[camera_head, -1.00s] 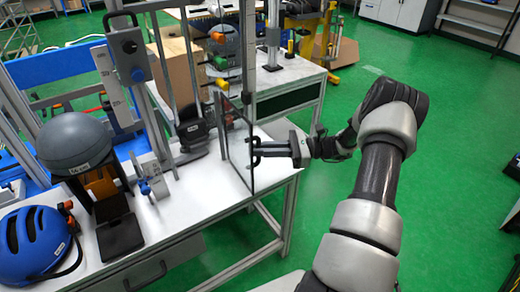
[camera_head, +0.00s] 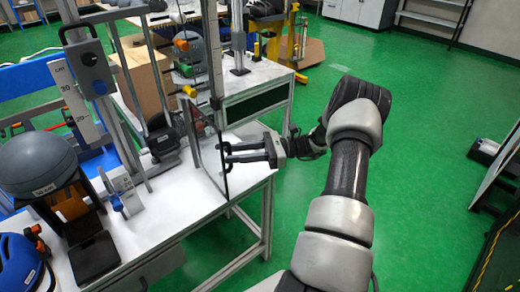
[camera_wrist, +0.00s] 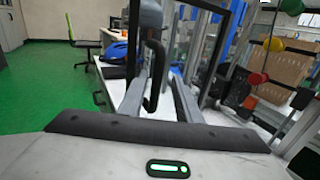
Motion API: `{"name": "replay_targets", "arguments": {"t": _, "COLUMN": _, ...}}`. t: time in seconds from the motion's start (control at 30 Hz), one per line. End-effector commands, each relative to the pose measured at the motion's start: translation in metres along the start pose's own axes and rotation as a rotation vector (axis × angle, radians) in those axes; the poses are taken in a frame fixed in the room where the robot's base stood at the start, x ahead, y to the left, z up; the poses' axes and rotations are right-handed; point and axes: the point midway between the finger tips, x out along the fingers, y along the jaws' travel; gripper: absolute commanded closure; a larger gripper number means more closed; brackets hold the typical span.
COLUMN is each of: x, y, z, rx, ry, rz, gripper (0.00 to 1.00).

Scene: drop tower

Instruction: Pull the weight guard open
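The weight guard (camera_head: 209,158) is a see-through panel in a thin dark frame, standing upright at the right end of the white test bench. Its black bar handle (camera_head: 227,151) faces my gripper. My gripper (camera_head: 237,153) comes in from the right, level with the handle, with one finger on each side of it. In the wrist view the handle (camera_wrist: 155,75) stands between my two fingers (camera_wrist: 160,95), which are apart with gaps beside the bar. I see no firm clamp on it. The guard frame rises behind the handle in that view.
A grey ball (camera_head: 38,165) sits on a stand on the white bench (camera_head: 160,215), beside a blue helmet (camera_head: 18,265). A scale and uprights stand behind the guard. A second table (camera_head: 250,80) is farther back. Green floor right of the bench is free.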

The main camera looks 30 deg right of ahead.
Motion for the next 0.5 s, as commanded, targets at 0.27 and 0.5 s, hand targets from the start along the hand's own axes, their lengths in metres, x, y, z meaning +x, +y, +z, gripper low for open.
{"name": "replay_targets", "arguments": {"t": 0.27, "x": -0.065, "y": -0.001, "z": 0.0, "rx": -0.001, "ry": 0.001, "rz": -0.004, "gripper": 0.69}}
{"name": "replay_targets", "arguments": {"t": 0.5, "x": -0.121, "y": -0.001, "z": -0.001, "rx": -0.002, "ry": 0.001, "rz": -0.003, "gripper": 0.69}}
